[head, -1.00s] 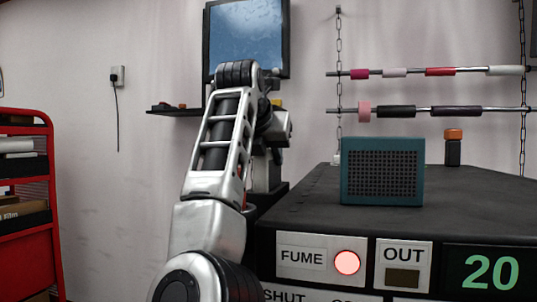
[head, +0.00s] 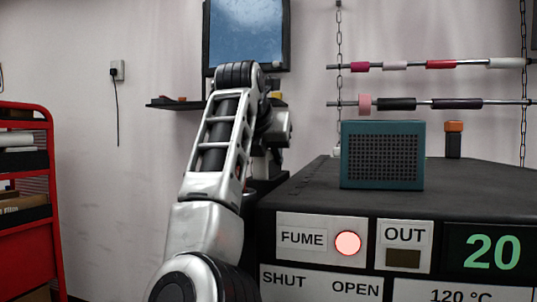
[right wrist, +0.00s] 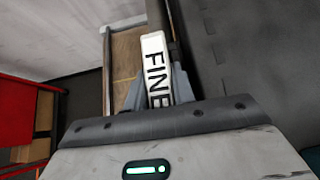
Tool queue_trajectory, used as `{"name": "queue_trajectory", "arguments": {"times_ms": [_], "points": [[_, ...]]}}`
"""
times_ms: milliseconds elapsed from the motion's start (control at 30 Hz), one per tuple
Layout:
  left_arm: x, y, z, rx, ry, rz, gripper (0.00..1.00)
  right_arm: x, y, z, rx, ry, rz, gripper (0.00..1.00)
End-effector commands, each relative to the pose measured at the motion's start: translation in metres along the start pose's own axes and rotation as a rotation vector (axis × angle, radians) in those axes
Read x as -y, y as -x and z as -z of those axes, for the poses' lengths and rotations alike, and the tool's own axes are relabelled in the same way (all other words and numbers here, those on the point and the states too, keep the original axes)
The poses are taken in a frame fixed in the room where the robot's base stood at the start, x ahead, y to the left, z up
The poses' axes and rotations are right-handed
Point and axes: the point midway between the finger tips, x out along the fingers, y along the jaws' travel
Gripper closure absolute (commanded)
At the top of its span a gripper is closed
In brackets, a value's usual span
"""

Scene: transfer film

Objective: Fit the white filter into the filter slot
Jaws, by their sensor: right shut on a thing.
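The white filter (right wrist: 154,62) marked "FINE" stands between the fingers of my right gripper (right wrist: 158,80) in the right wrist view. The gripper is shut on it. The filter's far end points to the top of the picture, beside a tan panel with a grey rim (right wrist: 124,68). I cannot tell whether it touches the panel. In the head view my right arm hides the filter, and its gripper is mostly hidden too. No filter slot can be made out with certainty. My left gripper is not in view.
A black machine (head: 460,180) with FUME, OUT and SHUT/OPEN labels fills the right. A teal grille box (head: 382,155) and an orange-capped bottle (head: 453,140) stand on it. A red cart (head: 30,245) is at left. A screen (head: 246,35) and rails with rolls (head: 400,66) are behind.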

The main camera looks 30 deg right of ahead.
Motion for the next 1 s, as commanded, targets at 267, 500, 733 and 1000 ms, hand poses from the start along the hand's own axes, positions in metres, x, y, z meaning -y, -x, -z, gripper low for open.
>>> {"name": "queue_trajectory", "arguments": {"times_ms": [267, 500, 733, 1000], "points": [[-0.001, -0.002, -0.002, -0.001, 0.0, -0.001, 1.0, 0.0, -0.001, 0.001, 0.001, 0.0, 0.0, 0.49], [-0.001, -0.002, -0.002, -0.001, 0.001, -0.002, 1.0, 0.0, -0.001, 0.002, -0.001, 0.0, 0.0, 0.49], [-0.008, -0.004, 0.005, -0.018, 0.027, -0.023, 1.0, 0.0, 0.018, 0.002, 0.005, -0.001, -0.003, 0.49], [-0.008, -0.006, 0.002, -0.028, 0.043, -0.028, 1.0, 0.001, 0.086, 0.001, 0.005, -0.001, 0.0, 0.49]]}}
